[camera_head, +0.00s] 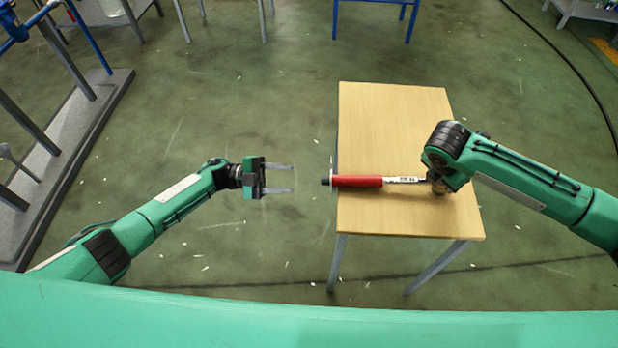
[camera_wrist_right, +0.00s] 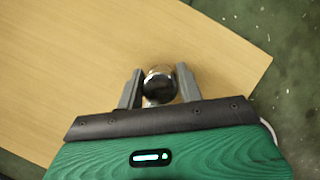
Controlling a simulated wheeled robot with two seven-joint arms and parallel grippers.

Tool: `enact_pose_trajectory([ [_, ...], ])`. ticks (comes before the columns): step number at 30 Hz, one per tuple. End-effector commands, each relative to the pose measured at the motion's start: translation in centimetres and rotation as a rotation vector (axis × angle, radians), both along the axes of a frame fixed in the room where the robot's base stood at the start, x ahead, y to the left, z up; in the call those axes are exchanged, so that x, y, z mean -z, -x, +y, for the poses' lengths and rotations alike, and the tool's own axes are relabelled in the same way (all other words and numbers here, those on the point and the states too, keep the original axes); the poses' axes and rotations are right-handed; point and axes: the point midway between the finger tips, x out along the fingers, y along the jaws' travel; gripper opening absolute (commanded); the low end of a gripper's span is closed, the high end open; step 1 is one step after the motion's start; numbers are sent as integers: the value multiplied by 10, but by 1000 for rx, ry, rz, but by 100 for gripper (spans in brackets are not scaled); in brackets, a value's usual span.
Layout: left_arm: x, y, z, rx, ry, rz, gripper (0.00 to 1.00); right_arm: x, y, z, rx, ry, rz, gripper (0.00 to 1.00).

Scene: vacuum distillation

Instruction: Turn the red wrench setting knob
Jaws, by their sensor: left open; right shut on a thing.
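The red wrench (camera_head: 357,181) lies level across the wooden table in the head view, with its red handle to the left and its silver shaft with markings to the right. Its dark knob end (camera_head: 325,181) sticks out past the table's left edge. My right gripper (camera_head: 436,184) is shut on the wrench's right end. In the right wrist view its fingers (camera_wrist_right: 160,88) sit on both sides of the round metal wrench head (camera_wrist_right: 160,84). My left gripper (camera_head: 292,178) is open and empty, left of the knob end and apart from it, with its fingers pointing right towards it.
The wooden table (camera_head: 390,115) is otherwise bare. Open green floor (camera_head: 240,110) lies around my left arm. A grey rack base (camera_head: 75,135) with posts stands at the far left. Blue table legs (camera_head: 372,5) and a black cable (camera_head: 560,55) show at the back.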

Motion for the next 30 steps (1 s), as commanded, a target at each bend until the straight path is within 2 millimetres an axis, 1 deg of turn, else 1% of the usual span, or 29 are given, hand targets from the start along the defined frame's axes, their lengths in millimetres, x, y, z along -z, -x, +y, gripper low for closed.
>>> enact_pose_trajectory([
  [1,1,-1,9,-1,-2,1,44,0,0,0,-1,0,0,0],
  [3,3,-2,18,-1,-1,0,44,0,0,0,-1,0,0,0],
  [7,4,-3,29,-1,-1,0,44,0,0,0,-1,0,0,0],
  [11,4,-3,32,1,0,-1,44,0,0,0,-1,0,0,0],
  [20,4,-3,31,0,0,-1,44,0,0,0,-1,0,0,0],
  [21,4,-3,31,0,0,0,44,0,0,0,-1,0,0,44],
  [24,4,-3,31,0,0,0,44,0,0,0,-1,0,0,62],
  [30,5,-3,31,0,0,0,44,0,0,0,-1,0,0,62],
])
